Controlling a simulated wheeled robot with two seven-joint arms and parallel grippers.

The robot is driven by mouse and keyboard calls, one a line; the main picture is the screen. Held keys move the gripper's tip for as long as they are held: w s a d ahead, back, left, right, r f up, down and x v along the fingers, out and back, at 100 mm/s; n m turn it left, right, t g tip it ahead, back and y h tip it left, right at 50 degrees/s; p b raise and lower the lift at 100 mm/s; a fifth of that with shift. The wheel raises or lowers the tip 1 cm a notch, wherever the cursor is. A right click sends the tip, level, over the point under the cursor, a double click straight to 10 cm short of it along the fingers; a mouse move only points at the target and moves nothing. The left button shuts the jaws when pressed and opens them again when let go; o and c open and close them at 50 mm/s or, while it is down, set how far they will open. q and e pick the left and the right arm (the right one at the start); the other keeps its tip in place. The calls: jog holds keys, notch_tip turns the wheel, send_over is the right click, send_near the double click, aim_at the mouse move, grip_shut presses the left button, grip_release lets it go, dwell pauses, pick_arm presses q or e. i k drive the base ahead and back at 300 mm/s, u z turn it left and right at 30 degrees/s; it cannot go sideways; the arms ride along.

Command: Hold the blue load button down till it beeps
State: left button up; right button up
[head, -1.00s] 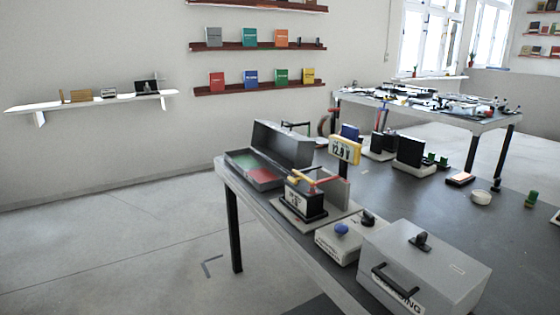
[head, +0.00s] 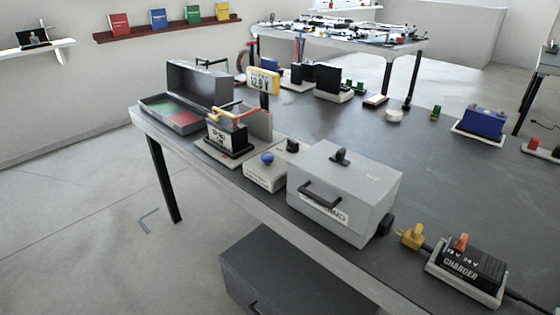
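The blue load button (head: 267,158) is a round knob on top of a small light grey box (head: 264,176) near the front edge of the dark table. A yellow display (head: 263,82) reading about 12.8 V stands on a post behind it. A black battery-like block (head: 227,138) with red and yellow clamps or leads sits on a tray left of the button. Nothing touches the button. Neither of my grippers is in view.
A grey lidded box with a black handle (head: 345,190) stands close right of the button. A charger (head: 466,266) and yellow plug (head: 411,236) lie farther right. An open grey case (head: 196,85) is at left.

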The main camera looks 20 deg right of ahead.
aim_at(267, 159)
jog(key=k, duration=0.7)
jog(key=u, duration=0.7)
jog(key=i, duration=1.1)
jog(key=z, duration=0.35)
jog(key=i, duration=0.6)
jog(key=z, duration=0.75)
